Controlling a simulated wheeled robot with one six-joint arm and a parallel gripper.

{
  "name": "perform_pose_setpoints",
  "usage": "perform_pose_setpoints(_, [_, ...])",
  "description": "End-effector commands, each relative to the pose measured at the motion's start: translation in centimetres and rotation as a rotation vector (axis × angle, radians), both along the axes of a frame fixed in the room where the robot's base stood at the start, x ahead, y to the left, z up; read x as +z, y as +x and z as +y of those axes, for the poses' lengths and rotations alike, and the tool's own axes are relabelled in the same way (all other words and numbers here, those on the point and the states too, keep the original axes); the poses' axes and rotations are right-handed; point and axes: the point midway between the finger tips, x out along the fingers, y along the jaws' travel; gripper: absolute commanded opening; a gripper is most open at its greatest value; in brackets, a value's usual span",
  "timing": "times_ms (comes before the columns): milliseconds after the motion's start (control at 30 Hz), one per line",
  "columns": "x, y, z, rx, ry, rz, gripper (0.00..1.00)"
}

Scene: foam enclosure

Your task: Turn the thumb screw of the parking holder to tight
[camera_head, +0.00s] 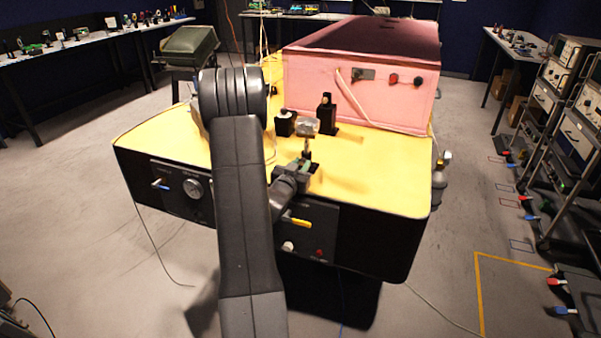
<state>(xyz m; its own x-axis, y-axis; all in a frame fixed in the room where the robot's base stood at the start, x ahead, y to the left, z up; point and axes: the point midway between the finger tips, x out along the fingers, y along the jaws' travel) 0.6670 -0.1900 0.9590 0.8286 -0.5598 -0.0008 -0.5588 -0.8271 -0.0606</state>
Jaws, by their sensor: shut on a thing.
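My gripper (300,168) is at the front part of the yellow table top, low and with green showing at its fingers. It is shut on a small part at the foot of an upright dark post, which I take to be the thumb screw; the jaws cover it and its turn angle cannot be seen. The post (307,146) carries a silvery, glassy piece (307,127) on top. The parking holder at the post's foot is mostly hidden by my gripper. My arm hides part of the table on the left.
Two black blocks, a short one (285,123) and a taller one (326,115), stand just behind the post. The pink foam enclosure (350,85) fills the back of the yellow table (395,165). The table's right side is clear. A yellow handle (296,222) is on the black front.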

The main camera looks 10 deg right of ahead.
Motion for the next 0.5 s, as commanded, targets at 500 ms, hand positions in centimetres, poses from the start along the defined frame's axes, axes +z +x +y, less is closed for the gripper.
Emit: perform_pose_setpoints(500, [0.03, -0.01, 0.02, 0.0, 0.114, -0.078, 0.01])
